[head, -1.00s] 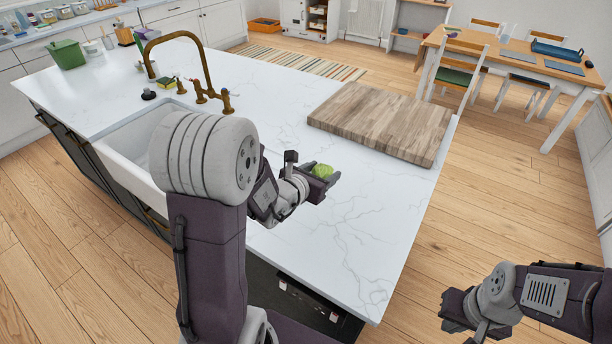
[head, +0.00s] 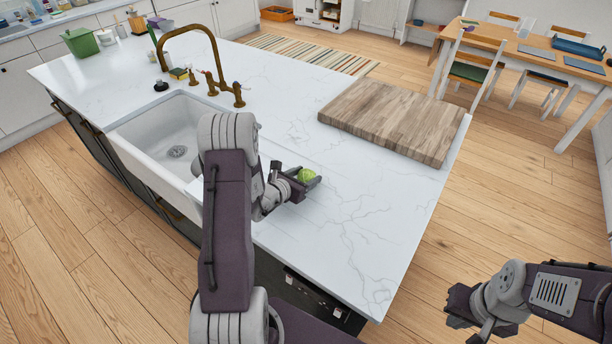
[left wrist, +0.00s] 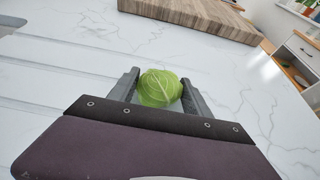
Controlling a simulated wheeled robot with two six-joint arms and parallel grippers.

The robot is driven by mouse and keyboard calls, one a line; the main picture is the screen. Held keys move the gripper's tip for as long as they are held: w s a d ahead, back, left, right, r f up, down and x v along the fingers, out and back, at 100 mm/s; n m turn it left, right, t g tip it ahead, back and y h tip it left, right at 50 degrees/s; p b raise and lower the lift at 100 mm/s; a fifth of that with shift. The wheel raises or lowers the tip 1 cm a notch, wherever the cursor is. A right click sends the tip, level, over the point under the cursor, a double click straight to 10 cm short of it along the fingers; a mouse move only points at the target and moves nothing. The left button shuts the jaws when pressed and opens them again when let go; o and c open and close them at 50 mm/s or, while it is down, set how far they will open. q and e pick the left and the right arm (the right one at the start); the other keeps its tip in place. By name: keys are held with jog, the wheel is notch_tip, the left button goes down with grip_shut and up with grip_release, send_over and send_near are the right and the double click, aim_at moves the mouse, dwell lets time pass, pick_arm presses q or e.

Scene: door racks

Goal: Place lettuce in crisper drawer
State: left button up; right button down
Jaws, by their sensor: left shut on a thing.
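A small round green lettuce (head: 306,175) is between the fingers of my left gripper (head: 304,180), over the white marble counter (head: 345,225). In the left wrist view the lettuce (left wrist: 159,88) sits between the two dark fingers, which are shut on it from both sides. My right gripper (head: 465,310) is at the lower right over the wooden floor, away from the counter. Its fingertips do not show clearly. No crisper drawer shows in these frames.
A wooden cutting board (head: 395,120) lies on the counter beyond my left gripper. A white sink (head: 160,135) with a brass faucet (head: 205,60) is to the left. A dining table (head: 530,55) with chairs stands at the back right. The counter's front right area is clear.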

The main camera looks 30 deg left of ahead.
pick_arm(q)
jog(key=shift+d+f+b, duration=0.15)
jog(key=shift+b, duration=0.15)
jog(key=o, duration=1.3)
jog(key=shift+o, duration=0.2)
jog(key=shift+r, duration=0.2)
